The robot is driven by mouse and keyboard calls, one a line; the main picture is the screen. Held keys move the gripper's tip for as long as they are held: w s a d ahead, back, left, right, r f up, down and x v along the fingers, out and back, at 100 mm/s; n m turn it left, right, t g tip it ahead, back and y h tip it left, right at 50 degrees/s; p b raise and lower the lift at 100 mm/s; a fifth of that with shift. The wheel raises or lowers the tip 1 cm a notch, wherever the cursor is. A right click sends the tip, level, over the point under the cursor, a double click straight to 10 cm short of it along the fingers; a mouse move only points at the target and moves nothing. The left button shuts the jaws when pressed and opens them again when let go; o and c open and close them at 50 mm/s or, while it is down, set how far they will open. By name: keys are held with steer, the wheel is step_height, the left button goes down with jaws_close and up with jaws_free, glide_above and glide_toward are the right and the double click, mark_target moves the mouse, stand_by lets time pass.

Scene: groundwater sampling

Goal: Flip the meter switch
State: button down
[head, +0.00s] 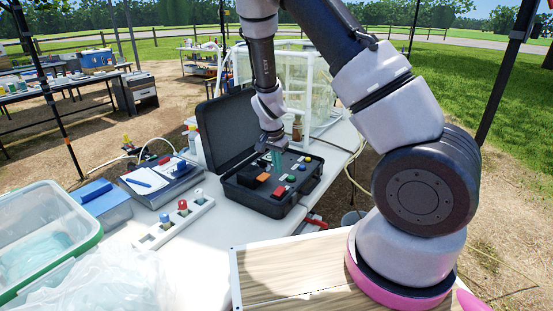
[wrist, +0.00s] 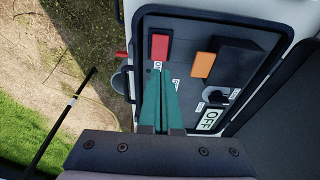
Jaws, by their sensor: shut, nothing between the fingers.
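The meter is an open black case (head: 265,202) on the white table in the head view, its lid raised at the left. Its panel (wrist: 190,30) fills the middle of the wrist view. A red switch (wrist: 158,46) is on the panel, with a small white label just below it; it also shows in the head view (head: 280,191).
An orange block (wrist: 203,64) is right of the red switch. The raised lid (head: 227,130) stands behind the case. A white rack with coloured caps (head: 181,214), a clipboard (head: 150,178) and a clear green-rimmed bin (head: 98,236) are at the left. A clear-walled frame (head: 300,75) stands behind.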

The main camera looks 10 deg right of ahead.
mark_target(281, 188)
steer(key=f, duration=0.5)
steer(key=w+d+f, duration=0.1)
steer(key=f, duration=0.1)
steer(key=shift+f, duration=0.25)
